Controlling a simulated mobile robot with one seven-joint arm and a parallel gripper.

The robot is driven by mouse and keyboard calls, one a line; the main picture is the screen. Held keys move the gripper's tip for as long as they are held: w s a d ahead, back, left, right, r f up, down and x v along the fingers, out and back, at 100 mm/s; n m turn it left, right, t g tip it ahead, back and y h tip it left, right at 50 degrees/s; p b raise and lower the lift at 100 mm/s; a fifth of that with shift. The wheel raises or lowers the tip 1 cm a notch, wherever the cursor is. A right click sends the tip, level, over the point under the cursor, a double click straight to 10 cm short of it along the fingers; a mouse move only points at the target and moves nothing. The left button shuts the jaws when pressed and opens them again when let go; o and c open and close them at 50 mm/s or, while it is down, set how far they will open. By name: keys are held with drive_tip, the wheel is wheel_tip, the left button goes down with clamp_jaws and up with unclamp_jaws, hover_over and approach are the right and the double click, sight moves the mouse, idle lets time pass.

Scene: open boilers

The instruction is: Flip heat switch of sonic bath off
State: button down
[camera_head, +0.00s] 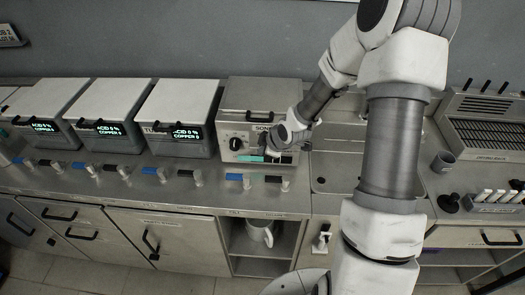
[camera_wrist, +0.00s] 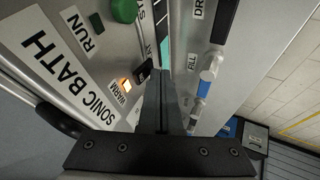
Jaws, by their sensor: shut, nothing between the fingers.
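The sonic bath (camera_head: 262,97) is a grey box with a lid on the counter. Its front panel fills the left of the wrist view (camera_wrist: 75,75), tilted, with "SONIC BATH", "RUN" and "WARM" labels. The lamp (camera_wrist: 125,84) by "WARM" glows orange. A small black switch (camera_wrist: 143,71) is beside it, next to a partly hidden label; I take it as the heat switch. My gripper (camera_head: 272,156) is at the panel's right part. In the wrist view its fingers (camera_wrist: 163,78) are together and empty, just beside the switch; contact cannot be told.
Three similar boxes with green displays, such as this one (camera_head: 182,120), stand to the left. Valve handles marked FILL (camera_wrist: 206,75) and DRAIN lie along the counter's front edge. A green button (camera_wrist: 124,10) is on the bath panel. A rack (camera_head: 490,120) stands at the right.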

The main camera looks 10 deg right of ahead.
drive_tip(key=shift+w+r, duration=0.15)
drive_tip(key=shift+r, duration=0.6)
idle(0.6)
